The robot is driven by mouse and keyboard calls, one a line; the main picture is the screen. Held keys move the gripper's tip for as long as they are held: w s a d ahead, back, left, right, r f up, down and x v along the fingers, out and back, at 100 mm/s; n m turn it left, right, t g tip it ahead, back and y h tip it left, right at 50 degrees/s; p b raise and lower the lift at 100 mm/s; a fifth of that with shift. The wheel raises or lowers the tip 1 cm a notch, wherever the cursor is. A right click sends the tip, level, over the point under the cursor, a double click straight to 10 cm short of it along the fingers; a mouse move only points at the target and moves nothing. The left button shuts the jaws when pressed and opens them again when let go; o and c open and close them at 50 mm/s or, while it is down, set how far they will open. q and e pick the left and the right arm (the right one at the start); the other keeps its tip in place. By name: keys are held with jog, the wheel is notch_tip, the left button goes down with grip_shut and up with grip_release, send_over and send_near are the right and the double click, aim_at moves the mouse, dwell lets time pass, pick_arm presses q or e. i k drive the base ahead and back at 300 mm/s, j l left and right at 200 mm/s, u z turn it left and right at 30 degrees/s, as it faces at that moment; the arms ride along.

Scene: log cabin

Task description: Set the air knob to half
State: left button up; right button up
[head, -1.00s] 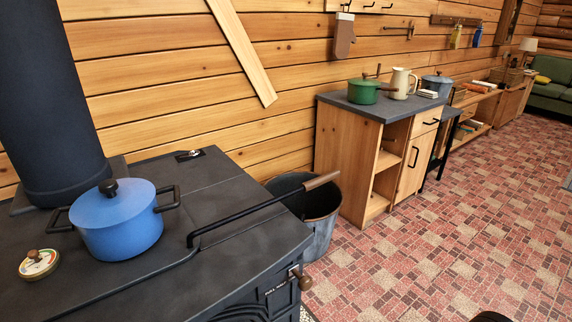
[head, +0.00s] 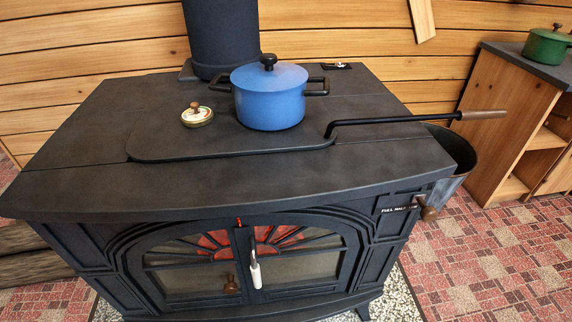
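The black stove (head: 90,180) fills the middle of the view. A brown knob (head: 429,213) sticks out at its upper right front corner. Beside it, to the left, is a small dark plate (head: 394,209) with white lettering that seems to read full and half; the rest is too small or hidden to read. I cannot tell the knob's exact setting. Another brown knob (head: 231,285) shows low on the left glass door. A white door handle (head: 255,268) hangs between the doors. Neither of my grippers is in view.
A black rod with a wooden grip (head: 484,115) reaches past the right edge over a metal bucket (head: 452,160). A wooden cabinet (head: 500,130) stands at the right. Patterned floor (head: 490,270) is clear at front right.

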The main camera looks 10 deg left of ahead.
aim_at(428, 213)
jog(key=k+j, duration=0.7)
